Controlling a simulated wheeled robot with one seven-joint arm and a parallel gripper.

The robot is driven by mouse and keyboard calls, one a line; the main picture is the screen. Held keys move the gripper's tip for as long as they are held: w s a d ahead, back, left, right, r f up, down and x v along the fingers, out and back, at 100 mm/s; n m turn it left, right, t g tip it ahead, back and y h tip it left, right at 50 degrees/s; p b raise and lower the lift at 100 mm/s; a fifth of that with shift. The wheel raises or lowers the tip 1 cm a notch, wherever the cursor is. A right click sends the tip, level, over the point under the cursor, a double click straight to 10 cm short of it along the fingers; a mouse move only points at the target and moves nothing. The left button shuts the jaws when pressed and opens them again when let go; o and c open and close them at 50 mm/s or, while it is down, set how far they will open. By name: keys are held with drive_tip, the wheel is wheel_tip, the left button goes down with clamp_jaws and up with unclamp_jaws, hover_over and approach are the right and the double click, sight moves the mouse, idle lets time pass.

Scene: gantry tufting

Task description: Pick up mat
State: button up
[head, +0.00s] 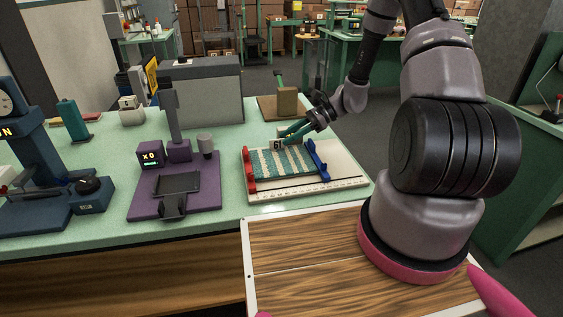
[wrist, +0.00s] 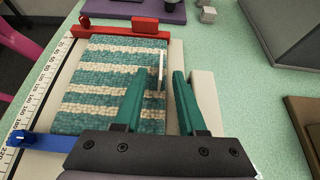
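The mat (head: 283,163) is a teal and cream striped rectangle lying flat on a white measuring board (head: 335,181). A red bar (head: 249,169) is at one end of it and a blue bar (head: 318,161) at the other. The mat also shows in the wrist view (wrist: 110,85). My gripper (head: 287,135) is above the mat's far long edge in the head view. In the wrist view, its teal fingers (wrist: 162,73) are apart, one over the mat and one over the board beside it. Nothing is visibly held. Whether the fingertips touch the mat is unclear.
A small display reading 61 (head: 277,144) is close by the fingers. A purple device (head: 175,185) stands left of the board, with a grey box (head: 205,92) behind. A wooden block on a brown base (head: 287,101) stands behind the gripper. The green tabletop (head: 110,205) is partly clear.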

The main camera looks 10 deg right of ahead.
drive_tip(key=shift+x, duration=1.45)
drive_tip(key=shift+f, duration=0.1)
clamp_jaws()
